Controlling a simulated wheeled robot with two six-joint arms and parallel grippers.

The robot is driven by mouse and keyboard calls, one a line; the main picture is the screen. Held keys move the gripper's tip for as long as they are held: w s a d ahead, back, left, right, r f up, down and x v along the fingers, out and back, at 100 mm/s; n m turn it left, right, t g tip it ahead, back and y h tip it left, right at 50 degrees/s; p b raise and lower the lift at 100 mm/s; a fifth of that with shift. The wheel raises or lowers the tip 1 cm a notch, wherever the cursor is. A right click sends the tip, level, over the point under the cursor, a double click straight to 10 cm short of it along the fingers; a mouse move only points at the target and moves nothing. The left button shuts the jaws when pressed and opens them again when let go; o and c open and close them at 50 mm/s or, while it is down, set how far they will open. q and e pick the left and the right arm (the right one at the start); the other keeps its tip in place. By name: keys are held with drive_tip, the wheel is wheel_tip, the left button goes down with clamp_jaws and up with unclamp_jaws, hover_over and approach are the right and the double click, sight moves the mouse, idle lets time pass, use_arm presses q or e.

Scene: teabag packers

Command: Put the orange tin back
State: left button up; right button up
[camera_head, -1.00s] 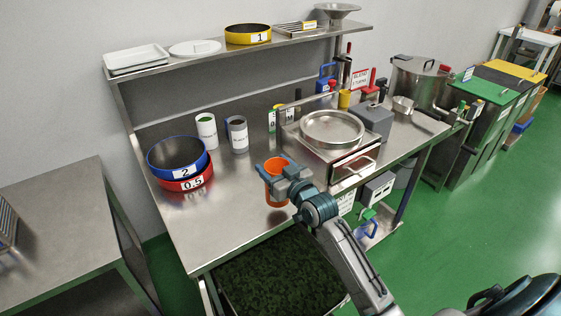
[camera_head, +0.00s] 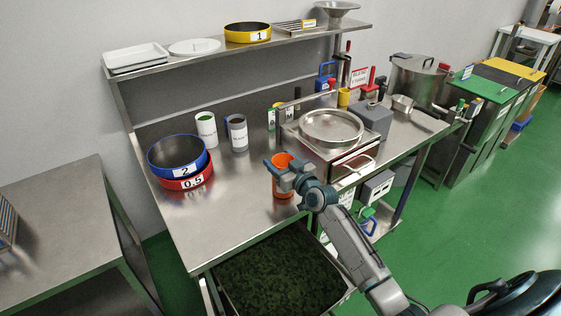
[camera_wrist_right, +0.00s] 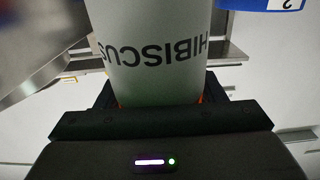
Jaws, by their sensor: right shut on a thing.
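The orange tin (camera_head: 283,186) is upright at the front middle of the steel table (camera_head: 215,235), left of the round steel pan. My right gripper (camera_head: 283,167) is shut around its upper part. Whether the tin touches the table or hangs just above it is unclear. In the right wrist view the held tin (camera_wrist_right: 155,75) fills the middle, with a pale label reading HIBISCUS upside down. A white tin with a green top (camera_head: 206,131) and a white tin with a blue-grey top (camera_head: 238,135) stand farther back. My left gripper is out of view.
Stacked blue and red sieves (camera_head: 185,183) stand at the left. A steel pan (camera_head: 332,128) sits on a boxy unit at the right. A tray of dark green leaves (camera_head: 280,275) is below the front edge. The table's front left is clear.

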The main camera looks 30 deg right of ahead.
drive_tip(key=shift+f, duration=0.15)
drive_tip(key=o, duration=1.2)
drive_tip(key=shift+o, duration=0.2)
drive_tip(key=shift+r, duration=0.2)
drive_tip(key=s+d+p, duration=0.1)
drive_tip(key=s, duration=1.1)
drive_tip(key=shift+d+p, duration=0.3)
